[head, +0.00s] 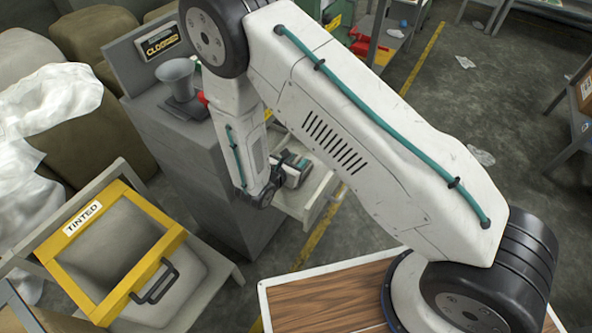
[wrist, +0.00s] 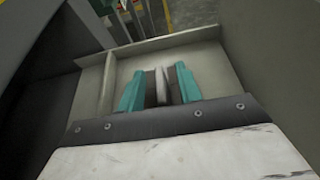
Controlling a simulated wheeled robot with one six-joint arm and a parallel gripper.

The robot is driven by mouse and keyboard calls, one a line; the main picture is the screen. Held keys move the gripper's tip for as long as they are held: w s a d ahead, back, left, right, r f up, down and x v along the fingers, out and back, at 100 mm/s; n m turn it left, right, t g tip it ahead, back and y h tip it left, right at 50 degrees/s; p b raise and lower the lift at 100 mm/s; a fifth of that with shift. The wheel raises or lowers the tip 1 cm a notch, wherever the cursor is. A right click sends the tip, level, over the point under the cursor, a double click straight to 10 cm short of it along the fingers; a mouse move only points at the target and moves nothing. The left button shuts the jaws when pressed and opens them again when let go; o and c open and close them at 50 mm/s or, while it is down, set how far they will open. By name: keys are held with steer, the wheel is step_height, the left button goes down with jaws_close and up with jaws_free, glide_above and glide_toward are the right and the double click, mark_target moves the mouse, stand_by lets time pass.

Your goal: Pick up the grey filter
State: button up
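My gripper (wrist: 160,80) reaches down into an open pale drawer (wrist: 225,72) in the wrist view. Its two teal fingers stand apart. Upright grey pieces (wrist: 162,86) fill most of the space between them. They may be the grey filter or the fingers' inner pads; I cannot tell which, nor whether the fingers press on anything. In the head view my gripper (head: 294,168) is at the same drawer (head: 322,200), which juts from a grey cabinet (head: 215,190). My arm hides part of the drawer, and no separate filter shows clearly there.
Open floor lies right of the drawer. The drawer walls stand close around my gripper.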

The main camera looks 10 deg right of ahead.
steer(key=shift+x, duration=1.1)
jaws_close()
